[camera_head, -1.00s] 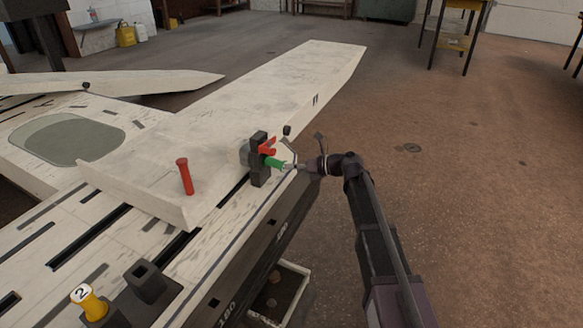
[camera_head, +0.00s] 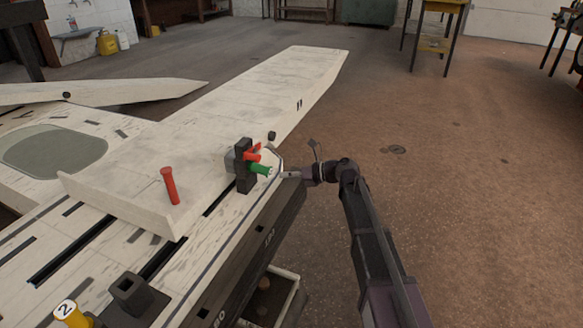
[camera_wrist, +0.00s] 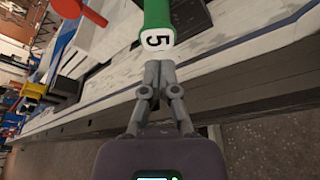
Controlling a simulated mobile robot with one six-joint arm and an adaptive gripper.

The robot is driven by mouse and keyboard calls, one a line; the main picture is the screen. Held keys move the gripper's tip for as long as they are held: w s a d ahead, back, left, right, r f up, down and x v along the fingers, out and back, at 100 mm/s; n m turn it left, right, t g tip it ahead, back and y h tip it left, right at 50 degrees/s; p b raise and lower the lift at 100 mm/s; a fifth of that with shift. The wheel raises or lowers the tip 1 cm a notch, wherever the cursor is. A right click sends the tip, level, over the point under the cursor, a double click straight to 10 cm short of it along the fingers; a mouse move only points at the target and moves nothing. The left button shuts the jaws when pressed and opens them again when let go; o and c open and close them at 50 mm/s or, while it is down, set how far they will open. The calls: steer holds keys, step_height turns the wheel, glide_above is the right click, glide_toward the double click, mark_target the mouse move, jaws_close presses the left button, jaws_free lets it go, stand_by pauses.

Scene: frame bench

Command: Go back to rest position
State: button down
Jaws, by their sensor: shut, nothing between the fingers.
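My gripper (camera_head: 287,174) is at the right edge of the white bench, level with a dark clamp block (camera_head: 243,165). In the wrist view its fingers (camera_wrist: 159,80) are closed together with nothing between them. A green peg (camera_head: 261,169) sticks out of the block toward my gripper. Its white end marked 5 shows just past the fingertips in the wrist view (camera_wrist: 158,39). Whether the tips touch it is hard to tell. A red piece (camera_head: 252,154) sits just above the green peg on the block.
A red peg (camera_head: 170,186) stands on the white bench (camera_head: 270,90). A yellow peg marked 2 (camera_head: 70,313) and an empty dark square socket (camera_head: 134,293) are at the near left. A bin (camera_head: 270,297) sits below the bench edge. The floor to the right is open.

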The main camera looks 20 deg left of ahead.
steer(key=s+d+r+n+t+h+p, duration=0.15)
steer(key=s+d+n+h+p, duration=0.55)
steer(key=d, duration=0.7)
steer(key=s+d+r+n+h+p, duration=0.25)
steer(key=s+d+n+p, duration=0.5)
steer(key=d, duration=0.75)
steer(key=s+d+r+n+h+p, duration=0.1)
steer(key=s+d+n+h+p, duration=0.35)
steer(key=d+n, duration=0.75)
step_height(320, 180, up, 37)
steer(key=w+d+m+h+p, duration=0.1)
steer(key=d+m+p, duration=0.1)
steer(key=p, duration=3.5)
steer(key=shift+w, duration=0.4)
steer(key=shift+d+f, duration=0.1)
